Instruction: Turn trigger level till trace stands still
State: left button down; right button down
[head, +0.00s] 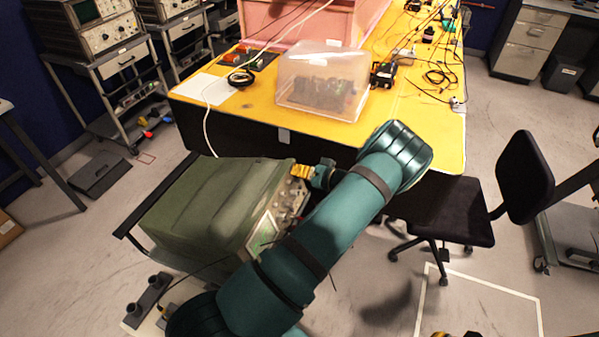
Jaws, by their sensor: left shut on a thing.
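The green oscilloscope (205,205) stands on a cart left of centre, with its front panel facing right. Its small screen (262,236) is at the near end of the panel; I cannot make out the trace. Several knobs (290,198) show beside the screen. My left gripper (303,172) has yellow fingers at the far upper corner of the panel and is shut on a knob there. The fingers hide this knob, and I cannot read its label. My teal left arm covers part of the panel. Part of my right gripper (456,334) shows at the bottom edge.
A yellow bench (430,140) with a clear plastic box (322,80), cables and small devices stands behind the oscilloscope. A black chair (450,210) is at right. Carts with other instruments (88,25) stand at upper left. The floor at lower right is open.

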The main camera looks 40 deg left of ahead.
pick_arm(q)
jog(key=n+b, duration=0.2)
jog(key=n, duration=0.1)
jog(key=shift+f+g, duration=0.2)
jog(key=shift+g, duration=0.1)
jog(key=shift+n+b, duration=0.8)
jog(key=shift+n, duration=0.4)
jog(key=n+g+b, duration=0.1)
jog(key=n+b, duration=0.1)
jog(key=n, duration=0.3)
jog(key=shift+f+y+b, duration=0.1)
jog(key=shift+y+b, duration=0.2)
jog(key=shift+b, duration=0.05)
jog(key=shift+d+n+g+b, duration=0.1)
jog(key=shift+n+g+b, duration=0.4)
jog(key=shift+n+b, duration=1.15)
pick_arm(e)
notch_tip(320, 180, down, 9)
jog(key=s+p, duration=0.1)
jog(key=s, duration=0.1)
jog(key=shift+a+r+g, duration=0.15)
jog(key=shift+a+g, duration=0.05)
jog(key=shift+g, duration=0.1)
pick_arm(q)
jog(key=shift+n, duration=0.65)
pick_arm(e)
jog(key=shift+s, duration=0.1)
pick_arm(q)
jog(key=c, duration=1.3)
grip_release()
